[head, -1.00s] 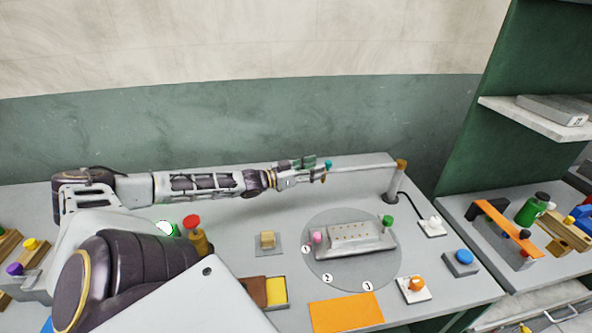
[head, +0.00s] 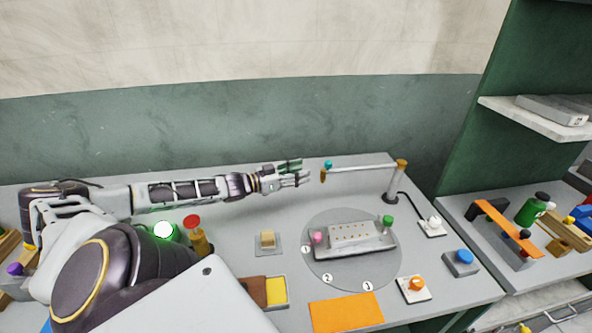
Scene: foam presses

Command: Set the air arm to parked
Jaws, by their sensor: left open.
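The air arm (head: 360,168) is a thin pale bar at the back of the table. It runs left from an orange-capped post (head: 397,181) and has a teal knob (head: 328,165) and a brown nozzle at its left end. My left gripper (head: 305,174) is open and empty, just left of that end with a small gap. My right gripper is not in view.
A grey perforated block (head: 361,238) with pink and green knobs sits on a round numbered plate (head: 343,278). An orange mat (head: 346,312), an orange-knobbed switch (head: 415,288) and a blue button (head: 461,262) are in front. A green lamp (head: 165,230) stands left.

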